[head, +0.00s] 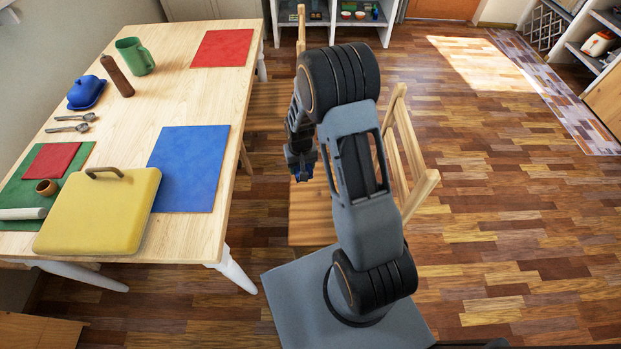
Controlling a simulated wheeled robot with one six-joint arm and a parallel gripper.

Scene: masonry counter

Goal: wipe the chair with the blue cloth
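The wooden chair (308,218) stands right of the table, partly hidden behind my arm. Its slatted back (408,150) is on the right and its pale seat shows left of my arm. My gripper (301,173) points down over the far part of the seat. A small, dark blue bit of cloth (303,178) shows at its fingertips, and the gripper looks shut on it. Most of the cloth is hidden by the fingers. I cannot tell whether the cloth touches the seat.
Another chair (272,105) stands farther back. The floor at right is clear.

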